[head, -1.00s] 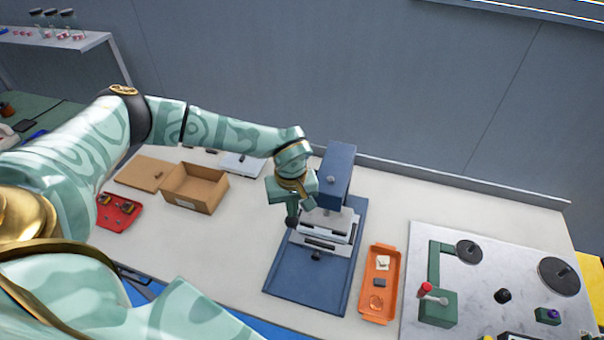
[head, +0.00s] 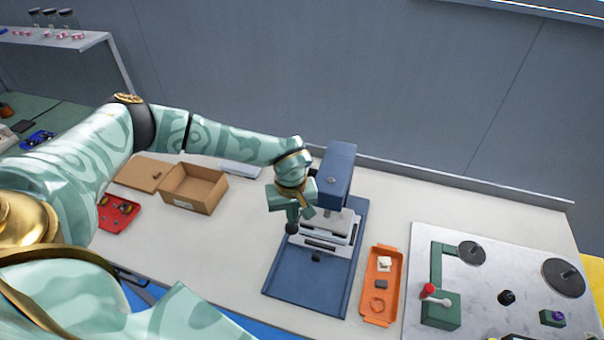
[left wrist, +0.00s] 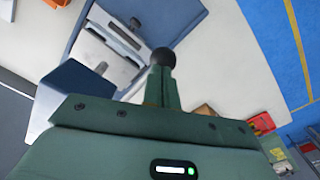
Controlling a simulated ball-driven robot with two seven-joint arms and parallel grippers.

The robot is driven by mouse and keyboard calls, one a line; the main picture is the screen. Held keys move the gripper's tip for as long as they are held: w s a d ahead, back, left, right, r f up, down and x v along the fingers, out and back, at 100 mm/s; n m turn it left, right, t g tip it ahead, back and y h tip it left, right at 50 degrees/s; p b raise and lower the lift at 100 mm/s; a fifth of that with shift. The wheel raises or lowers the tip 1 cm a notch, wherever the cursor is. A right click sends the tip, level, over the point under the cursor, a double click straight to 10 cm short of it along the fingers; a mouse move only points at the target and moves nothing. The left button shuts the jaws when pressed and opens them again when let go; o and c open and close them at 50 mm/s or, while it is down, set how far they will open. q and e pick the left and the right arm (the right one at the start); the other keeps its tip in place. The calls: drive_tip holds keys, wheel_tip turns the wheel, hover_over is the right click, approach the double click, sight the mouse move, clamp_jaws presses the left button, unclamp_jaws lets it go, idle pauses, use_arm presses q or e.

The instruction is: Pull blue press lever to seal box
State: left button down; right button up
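The blue press (head: 335,180) stands on its blue base plate (head: 296,285) on the bench. A pale grey block with dark slots (head: 327,236), perhaps the box, sits under the press head. The press lever's black knob (head: 291,228) is at the left of the press; its shaft is mostly hidden by my left gripper (head: 293,215). In the left wrist view, the gripper's fingers (left wrist: 160,85) are close together, with the black knob (left wrist: 162,57) at their tips. They look shut on the lever. My right gripper is not in view.
An orange tray (head: 370,308) with small parts is right of the press. A marble slab with a winder (head: 430,240) lies farther right. An open cardboard box (head: 190,202) and a red tray (head: 112,222) stand left. The bench front between them is clear.

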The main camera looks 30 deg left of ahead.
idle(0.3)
use_arm(q)
wheel_tip(320, 180, up, 4)
drive_tip(key=p, duration=0.4)
drive_tip(key=shift+w, duration=0.1)
drive_tip(key=w+r+p, duration=0.2)
drive_tip(key=r+p, duration=0.4)
drive_tip(key=r, duration=0.1)
drive_tip(key=w+a+r+p, duration=0.1)
drive_tip(key=w+r+p, duration=0.1)
drive_tip(key=r+p, duration=0.4)
wheel_tip(320, 180, up, 3)
drive_tip(key=shift+w+f+p, duration=0.2)
drive_tip(key=shift+w+p, duration=0.05)
drive_tip(key=shift+p, duration=0.05)
idle(0.4)
drive_tip(key=shift+a, duration=0.1)
